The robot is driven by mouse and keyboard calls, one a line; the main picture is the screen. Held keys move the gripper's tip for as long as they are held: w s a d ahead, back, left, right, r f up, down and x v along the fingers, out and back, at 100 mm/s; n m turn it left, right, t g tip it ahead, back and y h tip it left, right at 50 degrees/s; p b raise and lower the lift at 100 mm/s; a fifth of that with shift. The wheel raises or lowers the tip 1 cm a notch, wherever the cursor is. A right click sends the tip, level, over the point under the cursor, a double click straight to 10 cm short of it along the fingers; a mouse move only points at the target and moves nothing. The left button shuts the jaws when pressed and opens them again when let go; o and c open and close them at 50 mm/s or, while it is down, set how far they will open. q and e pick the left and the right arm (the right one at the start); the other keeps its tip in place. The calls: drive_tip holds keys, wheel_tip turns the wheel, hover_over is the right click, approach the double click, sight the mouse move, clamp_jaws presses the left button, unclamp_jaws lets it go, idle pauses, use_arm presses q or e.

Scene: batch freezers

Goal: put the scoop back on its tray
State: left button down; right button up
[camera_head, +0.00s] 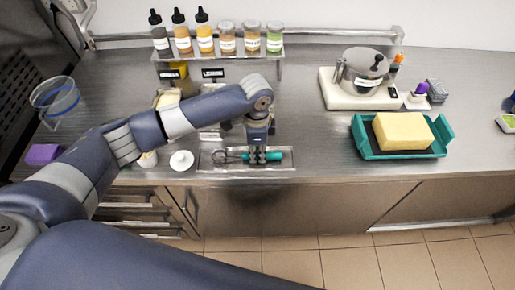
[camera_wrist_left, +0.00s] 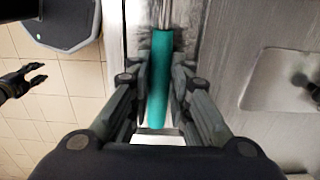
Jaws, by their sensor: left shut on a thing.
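The scoop has a teal handle (camera_head: 273,156) and a thin metal loop end (camera_head: 228,157) pointing left. It lies along a shallow clear tray (camera_head: 285,168) near the counter's front edge. My left gripper (camera_head: 259,156) points down over the tray, shut on the handle. In the left wrist view, the teal handle (camera_wrist_left: 158,80) runs between the fingers of my left gripper (camera_wrist_left: 157,100). I cannot tell whether the scoop touches the tray floor. My right gripper (camera_wrist_left: 37,73) shows dark at the left of the wrist view, over the floor, fingers apart and empty.
A white round lid (camera_head: 181,160) stands just left of the tray. Sauce bottles and jars fill a shelf (camera_head: 222,54) behind. A teal tray (camera_head: 364,147) with a yellow block (camera_head: 403,132) is at the right. Bare counter (camera_head: 320,140) lies between.

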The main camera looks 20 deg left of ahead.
sight(257, 154)
use_arm(q)
drive_tip(key=shift+d+f, duration=0.1)
drive_tip(key=shift+f, duration=0.05)
use_arm(e)
drive_tip(key=shift+d, duration=0.35)
use_arm(q)
drive_tip(key=c, duration=1.5)
unclamp_jaws()
wheel_tip(257, 154, up, 12)
drive_tip(key=shift+r+b, duration=0.2)
drive_tip(key=shift+b, duration=0.95)
use_arm(e)
drive_tip(key=shift+a+f, duration=0.25)
drive_tip(key=shift+f, duration=0.85)
